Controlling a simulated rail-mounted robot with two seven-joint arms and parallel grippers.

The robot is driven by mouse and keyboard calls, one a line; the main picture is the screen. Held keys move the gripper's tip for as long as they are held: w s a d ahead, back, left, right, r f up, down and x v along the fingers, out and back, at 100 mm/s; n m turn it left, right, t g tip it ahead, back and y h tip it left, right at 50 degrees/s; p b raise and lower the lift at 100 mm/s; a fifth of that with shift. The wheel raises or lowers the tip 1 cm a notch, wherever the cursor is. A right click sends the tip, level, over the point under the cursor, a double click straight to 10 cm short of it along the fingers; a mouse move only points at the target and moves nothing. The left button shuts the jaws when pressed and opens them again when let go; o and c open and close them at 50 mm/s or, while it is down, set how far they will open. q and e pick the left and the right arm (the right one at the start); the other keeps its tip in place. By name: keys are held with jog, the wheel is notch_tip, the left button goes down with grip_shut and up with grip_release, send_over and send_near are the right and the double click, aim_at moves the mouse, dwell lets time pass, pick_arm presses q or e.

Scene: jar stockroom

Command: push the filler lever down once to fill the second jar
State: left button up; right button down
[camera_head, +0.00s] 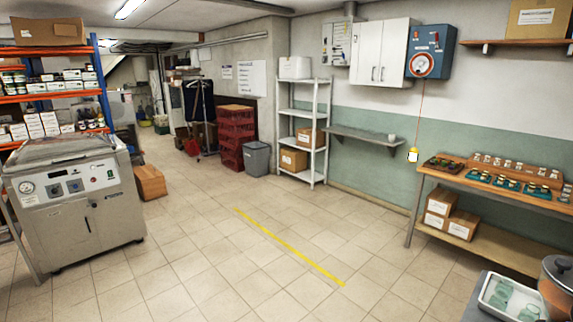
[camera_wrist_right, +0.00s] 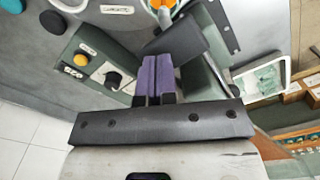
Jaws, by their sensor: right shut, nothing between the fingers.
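In the right wrist view my right gripper (camera_wrist_right: 156,78) is shut, its purple fingers together and empty. The fingers are over a grey-green machine with a control panel (camera_wrist_right: 97,67) bearing a yellow button and a black knob. A dark grey part (camera_wrist_right: 180,42) lies just beyond the fingertips; I cannot tell whether it is the filler lever or whether the fingers touch it. Something orange in a pale ring (camera_wrist_right: 164,4) shows at the top edge. I cannot identify the second jar. My left gripper is out of view.
A white tray (camera_head: 483,297) of pale green glass jars is at the lower right, beside a lidded brown pot (camera_head: 556,290). A wooden bench (camera_head: 446,178) stands behind, a steel machine (camera_head: 75,215) at left. The tiled floor between is clear.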

dwell(0.4)
jog(key=shift+r+p, duration=1.85)
jog(key=shift+r, duration=0.45)
jog(key=shift+r+p, duration=0.65)
jog(key=shift+r, duration=0.3)
